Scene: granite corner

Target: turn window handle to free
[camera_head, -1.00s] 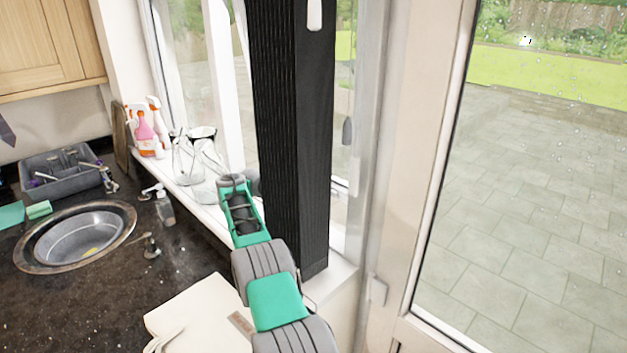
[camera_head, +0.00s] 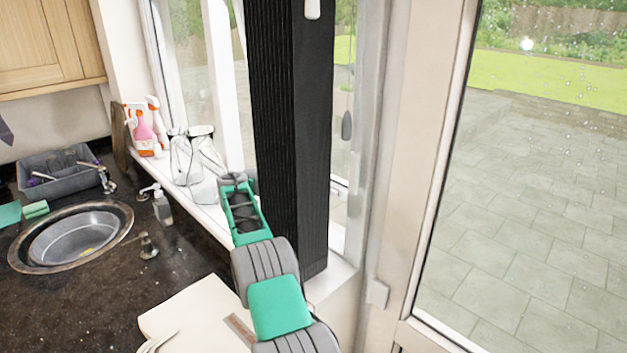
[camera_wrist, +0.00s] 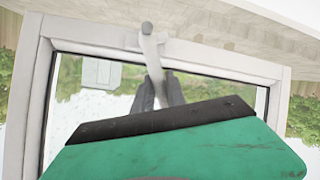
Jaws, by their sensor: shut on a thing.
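The window handle (camera_wrist: 151,52) is a pale lever on the white window frame (camera_wrist: 212,60) in the wrist view. Its base is at the frame's rail, and the lever reaches down in the picture between my dark fingers. My gripper (camera_wrist: 160,84) is shut on the lever's lower part. The green wrist housing hides the rest of the fingers. In the head view my arm reaches to the window beside a black folded blind. The handle and my fingertips cannot be made out there.
The black blind (camera_head: 290,140) hangs close to the right of my arm. Glass vessels (camera_head: 192,158) and spray bottles (camera_head: 146,127) stand on the sill to the left. A sink (camera_head: 72,238) is in the dark worktop. A glazed door (camera_head: 400,170) stands at right.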

